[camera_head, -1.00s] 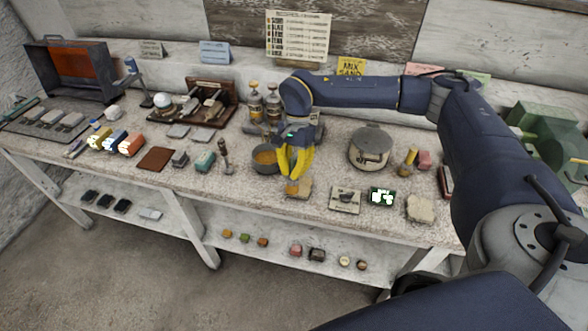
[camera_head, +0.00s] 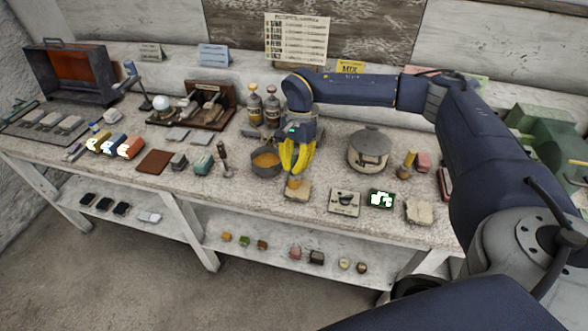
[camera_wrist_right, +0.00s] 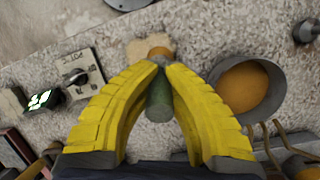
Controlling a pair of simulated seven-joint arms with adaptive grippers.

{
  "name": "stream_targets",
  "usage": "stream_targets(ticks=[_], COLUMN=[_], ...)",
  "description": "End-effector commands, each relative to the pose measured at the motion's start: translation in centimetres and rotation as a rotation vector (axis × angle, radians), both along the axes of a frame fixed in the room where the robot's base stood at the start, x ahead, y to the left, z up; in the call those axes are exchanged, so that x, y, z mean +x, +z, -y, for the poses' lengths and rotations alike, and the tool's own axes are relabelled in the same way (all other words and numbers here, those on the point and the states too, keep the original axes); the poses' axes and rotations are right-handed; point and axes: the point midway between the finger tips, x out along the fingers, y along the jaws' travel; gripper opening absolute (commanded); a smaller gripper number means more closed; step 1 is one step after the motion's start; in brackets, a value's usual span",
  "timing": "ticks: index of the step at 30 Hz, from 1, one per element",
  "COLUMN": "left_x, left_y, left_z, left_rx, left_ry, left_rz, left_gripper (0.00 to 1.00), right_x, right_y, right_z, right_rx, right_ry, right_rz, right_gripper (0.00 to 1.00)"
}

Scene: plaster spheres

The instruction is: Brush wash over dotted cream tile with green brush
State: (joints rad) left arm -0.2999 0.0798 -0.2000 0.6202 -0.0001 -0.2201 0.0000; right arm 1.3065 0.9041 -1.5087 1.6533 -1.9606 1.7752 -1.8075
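My right gripper (camera_head: 297,170) is shut on the green brush (camera_wrist_right: 158,105), whose handle shows between the yellow fingers in the right wrist view. The brush's orange tip (camera_wrist_right: 160,52) is over the cream tile (camera_head: 302,194), near one side of it; whether it touches cannot be told. The tile also shows in the right wrist view (camera_wrist_right: 135,48), partly hidden by the tip and fingers; no dots can be made out on it. A grey bowl of orange wash (camera_head: 266,161) stands just left of the gripper, and also shows in the right wrist view (camera_wrist_right: 243,90). My left gripper is not in view.
Right of the tile lie a plate with a dark knob (camera_head: 344,201), a lit green display (camera_head: 382,198) and another pale tile (camera_head: 419,211). A lidded pot (camera_head: 369,149) stands behind them. Two bottles (camera_head: 262,108) stand behind the bowl. The table's front edge is close to the tile.

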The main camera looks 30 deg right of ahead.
Motion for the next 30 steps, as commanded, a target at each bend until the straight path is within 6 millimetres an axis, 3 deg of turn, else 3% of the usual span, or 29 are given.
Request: stream_targets(ticks=[14, 30], left_x=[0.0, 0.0], left_y=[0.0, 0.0], left_z=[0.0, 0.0], left_rx=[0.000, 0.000], left_ry=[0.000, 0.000], left_rz=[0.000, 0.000], left_gripper=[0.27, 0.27], right_x=[0.4, -0.9], right_y=[0.0, 1.4], right_z=[0.4, -0.9], right_rx=[0.000, 0.000], right_ry=[0.000, 0.000], right_rz=[0.001, 0.001], right_gripper=[0.00, 0.00])
